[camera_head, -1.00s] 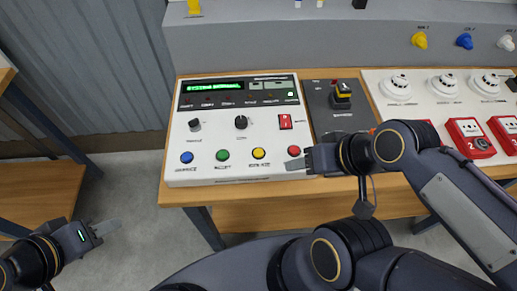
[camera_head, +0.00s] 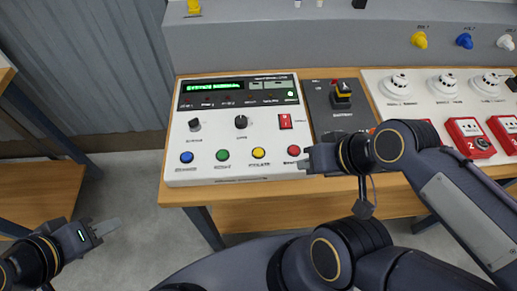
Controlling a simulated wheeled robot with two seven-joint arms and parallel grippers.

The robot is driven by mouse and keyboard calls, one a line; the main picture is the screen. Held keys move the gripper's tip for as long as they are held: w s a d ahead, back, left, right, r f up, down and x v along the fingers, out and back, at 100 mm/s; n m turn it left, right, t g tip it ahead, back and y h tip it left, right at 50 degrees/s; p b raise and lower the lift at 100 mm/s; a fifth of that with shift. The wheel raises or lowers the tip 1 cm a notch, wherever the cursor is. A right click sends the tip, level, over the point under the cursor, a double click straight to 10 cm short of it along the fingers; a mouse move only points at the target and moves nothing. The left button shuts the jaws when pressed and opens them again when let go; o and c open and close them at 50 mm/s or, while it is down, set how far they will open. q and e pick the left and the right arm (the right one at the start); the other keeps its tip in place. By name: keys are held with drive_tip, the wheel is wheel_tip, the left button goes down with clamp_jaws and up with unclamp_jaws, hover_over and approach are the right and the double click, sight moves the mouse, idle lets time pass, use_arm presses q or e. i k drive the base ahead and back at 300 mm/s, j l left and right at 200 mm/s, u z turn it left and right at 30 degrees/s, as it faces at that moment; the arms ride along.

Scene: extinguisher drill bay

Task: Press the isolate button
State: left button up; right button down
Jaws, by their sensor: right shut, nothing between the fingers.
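The white control panel (camera_head: 205,155) has a row of blue, green, yellow and red buttons along its front. The yellow button (camera_head: 258,153) has a small label beneath it that appears to read ISOLATE. The panel's screen (camera_head: 214,87) shows green text that appears to read SYSTEM NORMAL. My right gripper (camera_head: 301,164) is shut and empty, at the panel's front right corner, just below the red button (camera_head: 293,150) and to the right of the yellow one. My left gripper (camera_head: 106,228) is over the floor at lower left, away from the panel; its finger gap cannot be made out.
A grey unit with a yellow and red switch (camera_head: 341,95) stands right of the panel. White detectors (camera_head: 397,85) and red call points (camera_head: 470,138) are further right, partly behind my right arm. A wooden shelf (camera_head: 40,195) is at left.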

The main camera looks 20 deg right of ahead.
sight(257, 152)
drive_tip(key=j+z, duration=1.2)
